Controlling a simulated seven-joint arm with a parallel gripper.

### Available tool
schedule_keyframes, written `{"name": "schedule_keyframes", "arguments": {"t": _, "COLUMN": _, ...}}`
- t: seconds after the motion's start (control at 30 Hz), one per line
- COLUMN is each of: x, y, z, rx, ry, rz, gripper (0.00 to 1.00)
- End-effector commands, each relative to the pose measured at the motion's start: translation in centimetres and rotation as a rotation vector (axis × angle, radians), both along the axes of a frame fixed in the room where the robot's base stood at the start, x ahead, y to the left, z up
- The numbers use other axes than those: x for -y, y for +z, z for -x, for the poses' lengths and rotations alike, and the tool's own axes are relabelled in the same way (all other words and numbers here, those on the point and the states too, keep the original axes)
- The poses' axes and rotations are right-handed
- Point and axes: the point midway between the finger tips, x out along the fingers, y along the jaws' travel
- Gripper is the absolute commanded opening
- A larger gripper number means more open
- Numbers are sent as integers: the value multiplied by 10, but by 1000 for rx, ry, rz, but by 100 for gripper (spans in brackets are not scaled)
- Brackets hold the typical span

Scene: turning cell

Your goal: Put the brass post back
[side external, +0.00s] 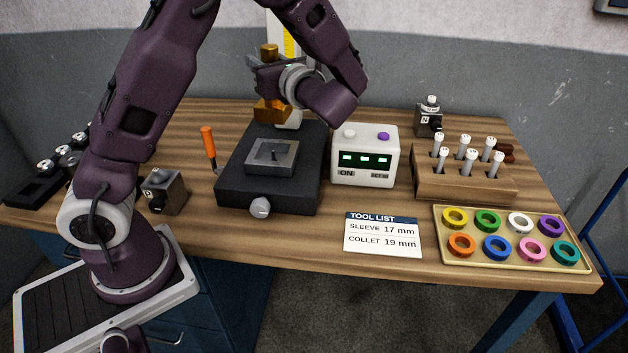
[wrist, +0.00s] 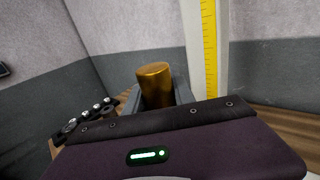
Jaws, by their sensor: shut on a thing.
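The brass post (side external: 269,50) stands upright in my gripper (side external: 266,70), with its round top above the fingers. A wider brass part (side external: 272,110) shows below the fingers, in line with the post; whether the two are one piece is hidden by the gripper. In the wrist view the brass post (wrist: 155,84) is a gold cylinder between the grey fingers. My gripper is shut on it, toward the back of the dark machine base (side external: 240,187). A grey square plate (side external: 272,155) with a dark recess sits on the base's front part.
A white box with green displays (side external: 365,157) stands right of the base. An orange-handled tool (side external: 208,142) and a grey block (side external: 164,192) are left. A yellow scale (side external: 291,42) stands behind. A wooden rack (side external: 465,185) and a ring tray (side external: 440,240) are at right.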

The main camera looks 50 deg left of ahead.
Motion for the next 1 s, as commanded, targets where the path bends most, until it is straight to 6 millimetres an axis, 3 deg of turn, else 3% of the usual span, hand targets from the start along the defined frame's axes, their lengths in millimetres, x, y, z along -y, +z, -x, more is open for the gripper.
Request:
{"name": "schedule_keyframes", "arguments": {"t": 0.27, "x": 24, "y": 56, "z": -50, "rx": 12, "ry": -434, "rz": -3, "gripper": 0}}
{"name": "schedule_keyframes", "arguments": {"t": 0.5, "x": 74, "y": 111, "z": -70, "rx": 14, "ry": -867, "rz": -5, "gripper": 0}}
{"name": "schedule_keyframes", "arguments": {"t": 0.8, "x": 144, "y": 159, "z": -45, "rx": 14, "ry": -1333, "rz": -7, "gripper": 0}}
{"name": "schedule_keyframes", "arguments": {"t": 1.0, "x": 166, "y": 166, "z": -29, "rx": 10, "ry": -1469, "rz": -6, "gripper": 0}}
